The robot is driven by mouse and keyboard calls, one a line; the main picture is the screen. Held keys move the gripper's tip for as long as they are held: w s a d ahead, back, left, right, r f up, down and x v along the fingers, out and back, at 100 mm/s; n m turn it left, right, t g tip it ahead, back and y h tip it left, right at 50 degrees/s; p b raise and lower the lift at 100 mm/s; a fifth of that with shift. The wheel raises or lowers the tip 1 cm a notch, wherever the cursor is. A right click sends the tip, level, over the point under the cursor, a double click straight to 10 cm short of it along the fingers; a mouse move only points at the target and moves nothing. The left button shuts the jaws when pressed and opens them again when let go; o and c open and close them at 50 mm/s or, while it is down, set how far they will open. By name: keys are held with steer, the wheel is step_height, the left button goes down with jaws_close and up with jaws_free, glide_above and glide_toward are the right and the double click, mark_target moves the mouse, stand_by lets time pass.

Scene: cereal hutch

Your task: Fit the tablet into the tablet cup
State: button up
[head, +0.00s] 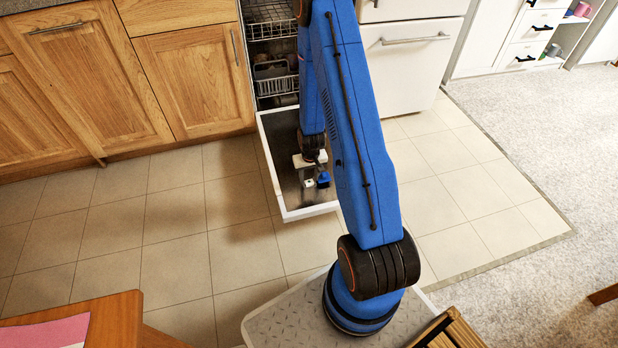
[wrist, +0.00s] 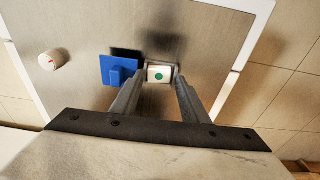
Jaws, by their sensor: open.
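The tablet (wrist: 159,74) is a small white block with a green dot, between my gripper's fingertips in the wrist view. My gripper (wrist: 158,84) is open, with one finger on each side of the tablet; contact is unclear. In the head view, my gripper (head: 310,176) is low over the open dishwasher door. A grey, partly shadowed area around the tablet appears to be the tablet cup (wrist: 162,44). The blue square lid (wrist: 120,71) stands beside it and also shows in the head view (head: 323,180). I cannot tell whether the tablet sits inside the cup.
A white round cap (wrist: 54,60) is on the door past the lid. The open door (head: 288,190) has a raised white rim. Racks (head: 270,68) are inside the dishwasher. A wooden table (head: 115,312) is at the lower left. Tiled floor beside the door is clear.

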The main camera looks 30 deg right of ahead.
stand_by(0.7)
step_height(320, 180, up, 17)
steer(key=s, duration=0.2)
steer(key=shift+a+r, duration=0.15)
steer(key=shift+a, duration=0.15)
stand_by(0.4)
stand_by(0.8)
steer(key=s+a+r+n+t, duration=0.1)
steer(key=s+a+r, duration=0.2)
steer(key=r, duration=0.5)
steer(key=s+a+r, duration=0.3)
steer(key=r, duration=0.5)
steer(key=s+a+r+n+t, duration=0.1)
steer(key=s+a+r, duration=0.2)
steer(key=r, duration=0.5)
steer(key=s+a+r, duration=0.3)
steer(key=s+r, duration=0.2)
steer(key=s, duration=0.4)
steer(key=s+a+r+n+t, duration=0.1)
steer(key=s+a+r, duration=0.2)
steer(key=s, duration=0.6)
steer(key=v, duration=0.2)
steer(key=shift+r, duration=0.3)
